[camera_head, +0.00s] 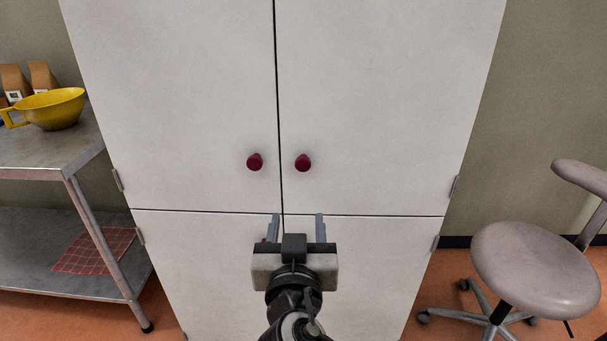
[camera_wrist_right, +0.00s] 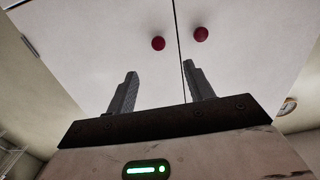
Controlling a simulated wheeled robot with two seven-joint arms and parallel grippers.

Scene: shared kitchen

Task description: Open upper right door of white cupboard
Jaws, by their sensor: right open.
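The white cupboard's upper right door (camera_head: 385,95) is closed, flush with the upper left door (camera_head: 170,95). Its dark red round knob (camera_head: 303,162) sits near the door's lower inner corner; the knob also shows in the right wrist view (camera_wrist_right: 201,34). The upper left door has a matching knob (camera_head: 255,161). My right gripper (camera_head: 298,217) is open with nothing between its fingers. In the head view it appears below the knobs, in front of the seam between upper and lower doors. In the wrist view its fingers (camera_wrist_right: 158,90) point up toward the knobs, apart from them. My left gripper is not in view.
A metal shelf table (camera_head: 40,150) stands at the left, with a yellow bowl (camera_head: 55,108) on it and a red checked cloth (camera_head: 95,252) on its lower shelf. A grey swivel chair (camera_head: 535,265) stands at the right. Door hinges (camera_head: 455,187) show at the cupboard's right edge.

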